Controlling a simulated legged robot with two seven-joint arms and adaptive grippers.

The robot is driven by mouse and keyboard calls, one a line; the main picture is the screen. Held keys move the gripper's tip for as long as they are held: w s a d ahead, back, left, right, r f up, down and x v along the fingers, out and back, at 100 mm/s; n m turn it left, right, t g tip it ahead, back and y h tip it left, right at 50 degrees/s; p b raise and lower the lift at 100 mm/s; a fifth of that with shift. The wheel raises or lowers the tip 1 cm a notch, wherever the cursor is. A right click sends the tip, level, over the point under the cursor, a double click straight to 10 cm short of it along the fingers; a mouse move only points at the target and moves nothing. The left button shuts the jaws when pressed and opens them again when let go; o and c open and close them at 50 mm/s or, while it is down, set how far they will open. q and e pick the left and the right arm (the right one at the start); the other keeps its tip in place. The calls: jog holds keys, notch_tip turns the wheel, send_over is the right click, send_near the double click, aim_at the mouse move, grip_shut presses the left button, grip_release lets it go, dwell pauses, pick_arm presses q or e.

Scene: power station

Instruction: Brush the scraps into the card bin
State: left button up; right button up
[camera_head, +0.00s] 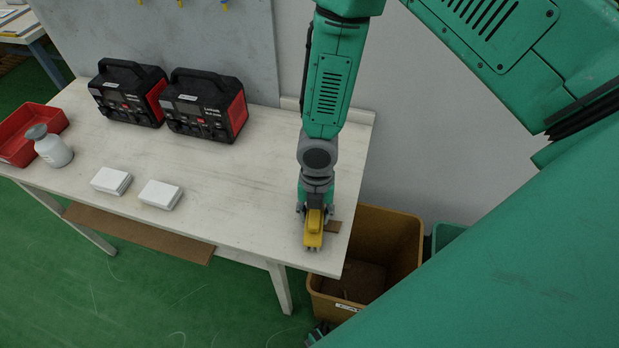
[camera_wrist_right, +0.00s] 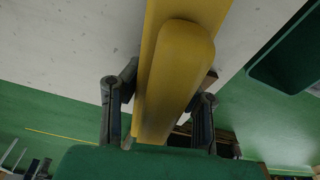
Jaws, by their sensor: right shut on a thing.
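My right gripper (camera_head: 315,205) is shut on a yellow brush (camera_head: 313,238) over the right end of the white table, close to its front edge. In the right wrist view the dark fingers of the right gripper (camera_wrist_right: 157,112) stand on both sides of the yellow brush (camera_wrist_right: 178,70). A brown scrap (camera_head: 333,227) lies on the table just right of the brush, close to the table's right edge; the brush may hide others. The ochre card bin (camera_head: 403,243) stands on the floor beyond that edge, open at the top, with brown material inside. My left gripper is not in view.
The white table (camera_head: 235,185) has bare room left of my arm. Two black-and-red power units (camera_head: 205,104) stand at the back. A green bin (camera_head: 446,236) stands behind the card bin.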

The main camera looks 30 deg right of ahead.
aim_at(337, 227)
jog(key=shift+s+d, duration=0.2)
jog(key=shift+s, duration=0.35)
jog(key=shift+s+d, duration=1)
jog(key=shift+s, duration=0.05)
jog(key=shift+s+d, duration=0.45)
jog(key=shift+d, duration=0.05)
jog(key=shift+s+d, duration=0.35)
jog(key=shift+s, duration=0.45)
jog(key=shift+s+d+r, duration=0.1)
jog(key=shift+s+d, duration=0.35)
jog(key=shift+s, duration=0.2)
jog(key=shift+s+d+b, duration=0.3)
jog(key=shift+s+d, duration=0.1)
jog(key=shift+d, duration=0.25)
jog(key=shift+a+r, duration=0.1)
jog(key=shift+a, duration=0.15)
